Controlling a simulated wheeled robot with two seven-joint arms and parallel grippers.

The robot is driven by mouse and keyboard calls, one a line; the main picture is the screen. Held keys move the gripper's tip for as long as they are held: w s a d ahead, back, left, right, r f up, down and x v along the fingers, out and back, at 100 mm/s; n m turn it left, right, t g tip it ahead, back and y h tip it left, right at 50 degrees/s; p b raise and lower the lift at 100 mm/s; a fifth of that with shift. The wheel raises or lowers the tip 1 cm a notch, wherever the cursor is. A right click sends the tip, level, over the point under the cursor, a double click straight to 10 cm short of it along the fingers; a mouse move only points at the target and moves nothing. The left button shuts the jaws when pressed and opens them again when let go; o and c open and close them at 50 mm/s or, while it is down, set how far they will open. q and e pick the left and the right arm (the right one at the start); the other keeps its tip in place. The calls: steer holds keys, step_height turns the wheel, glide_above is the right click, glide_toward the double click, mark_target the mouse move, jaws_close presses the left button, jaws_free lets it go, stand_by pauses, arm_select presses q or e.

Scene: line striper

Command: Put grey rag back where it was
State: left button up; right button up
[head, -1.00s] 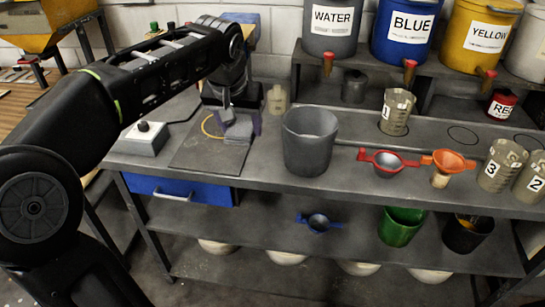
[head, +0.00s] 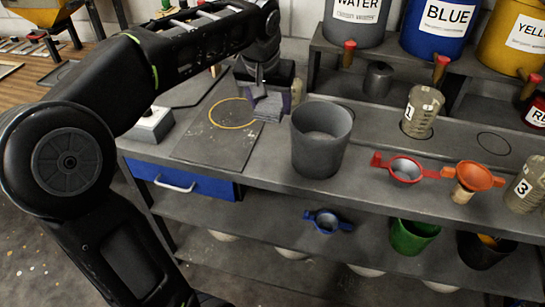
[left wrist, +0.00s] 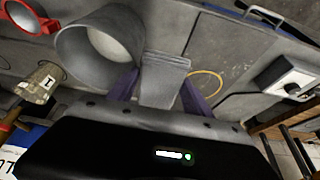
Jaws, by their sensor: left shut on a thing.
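The grey rag (head: 269,106) hangs from my left gripper (head: 264,88), which is shut on it. In the left wrist view the rag (left wrist: 165,80) sits between the two purplish fingers of the left gripper (left wrist: 163,88). It is above the bench, between the yellow ring (head: 232,113) on the dark mat (head: 205,145) and the large grey bucket (head: 320,140). I cannot tell whether the rag's lower edge touches the bench. My right gripper is in neither view.
The grey bucket stands close to the right of the rag. A cup marked 1 (head: 421,110), a red funnel (head: 404,170) and an orange funnel (head: 474,177) are further right. A control box (head: 150,125) stands left of the mat. The mat is mostly clear.

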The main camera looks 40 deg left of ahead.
arm_select(q)
glide_above(272, 162)
steer(key=s, duration=0.1)
step_height(272, 162, down, 12)
steer(key=shift+s+d+f, duration=0.1)
steer(key=shift+d+f, duration=0.05)
steer(key=shift+f, duration=0.1)
steer(key=shift+f, duration=2.25)
steer(key=shift+f, duration=0.15)
steer(key=o, duration=1)
steer(key=shift+o, duration=0.2)
